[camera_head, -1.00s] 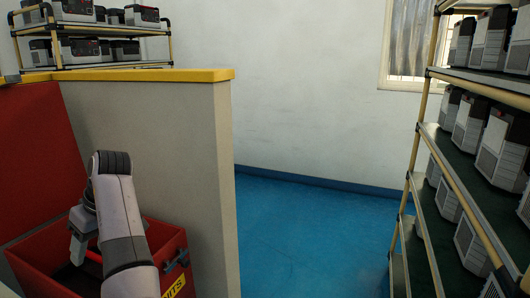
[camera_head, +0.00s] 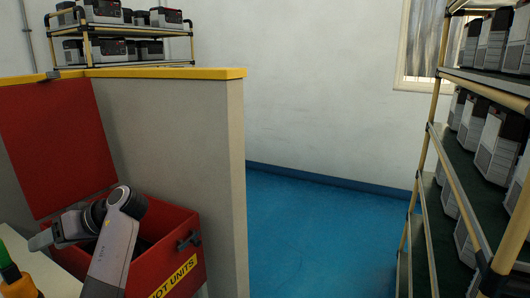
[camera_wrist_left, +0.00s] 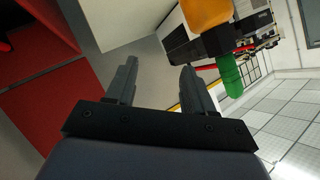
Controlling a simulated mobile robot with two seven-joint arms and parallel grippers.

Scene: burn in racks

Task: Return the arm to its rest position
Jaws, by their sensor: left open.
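My left arm (camera_head: 112,245) comes in from the lower left in the head view, in front of the red box marked "HOT UNITS" (camera_head: 190,255). Its wrist end points left, and the fingertips are hard to make out there. In the left wrist view my left gripper (camera_wrist_left: 158,75) has its two fingers apart with nothing between them. Beyond the fingers are a grey panel and a red panel. My right gripper is in neither view.
A grey partition with a yellow top (camera_head: 170,73) stands just beyond the box. A rack of units (camera_head: 470,160) fills the right side, and another rack (camera_head: 125,45) stands behind the partition. A green and orange post (camera_head: 12,270) is at lower left. Blue floor (camera_head: 310,235) is clear.

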